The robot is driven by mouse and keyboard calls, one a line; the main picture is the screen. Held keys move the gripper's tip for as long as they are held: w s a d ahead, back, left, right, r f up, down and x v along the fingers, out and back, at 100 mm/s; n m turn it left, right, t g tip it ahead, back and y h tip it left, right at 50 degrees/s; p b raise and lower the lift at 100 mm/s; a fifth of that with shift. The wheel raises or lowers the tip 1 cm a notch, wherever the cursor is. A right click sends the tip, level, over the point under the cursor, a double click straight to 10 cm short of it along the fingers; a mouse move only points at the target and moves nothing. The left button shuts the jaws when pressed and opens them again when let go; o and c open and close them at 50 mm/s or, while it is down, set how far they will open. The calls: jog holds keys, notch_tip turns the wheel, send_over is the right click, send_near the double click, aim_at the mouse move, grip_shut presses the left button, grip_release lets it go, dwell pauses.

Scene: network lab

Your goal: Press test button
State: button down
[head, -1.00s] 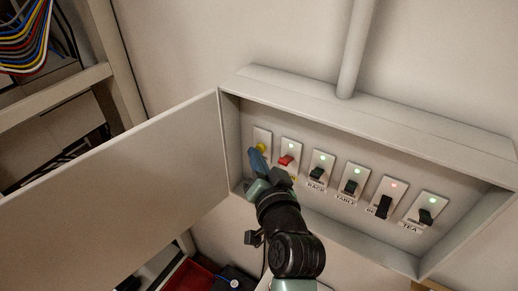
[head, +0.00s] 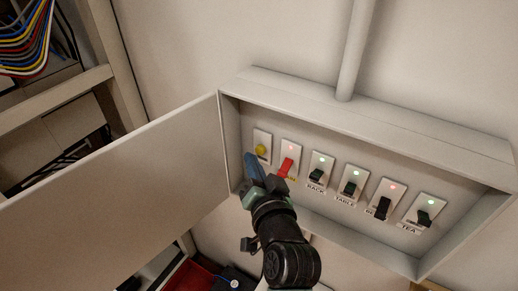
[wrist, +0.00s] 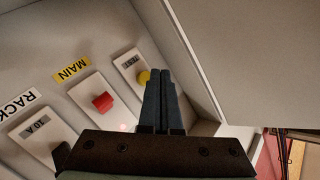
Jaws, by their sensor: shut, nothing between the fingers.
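The yellow test button (head: 261,149) sits on the leftmost plate inside the open wall box. It also shows in the wrist view (wrist: 144,77), under the TEST label and partly covered by my fingers. My gripper (head: 250,158) is shut and empty. Its blue fingertips are just below and left of the button in the head view. In the wrist view the fingertips (wrist: 156,72) overlap the button's right side; I cannot tell whether they touch it.
The red MAIN switch (head: 287,167) is beside the button, its lever down and its light red. Several black switches (head: 350,187) continue rightward. The open box door (head: 120,195) stands close on the left. Bundled cables (head: 35,40) hang at upper left.

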jog(key=shift+s+a+p, duration=0.55)
jog(key=shift+s+a, duration=0.2)
jog(key=shift+s, duration=0.3)
jog(key=shift+s+a+p, duration=0.5)
jog(key=shift+s+a, duration=0.2)
jog(key=shift+s, duration=0.3)
notch_tip(320, 180, up, 22)
jog(key=n+t+b, duration=0.4)
jog(key=t, duration=0.1)
jog(key=s+r+t+h+b, duration=0.1)
jog(key=s+r+t, duration=0.2)
jog(key=s+r, duration=0.3)
jog(key=s+r+n+t+h, duration=0.1)
jog(key=s+r+t, duration=0.2)
jog(key=s+r, duration=0.3)
notch_tip(320, 180, up, 6)
jog(key=shift+s+d+f+n+h+b, duration=0.2)
jog(key=shift+f+n+h+b, duration=0.1)
jog(key=shift+b, duration=0.1)
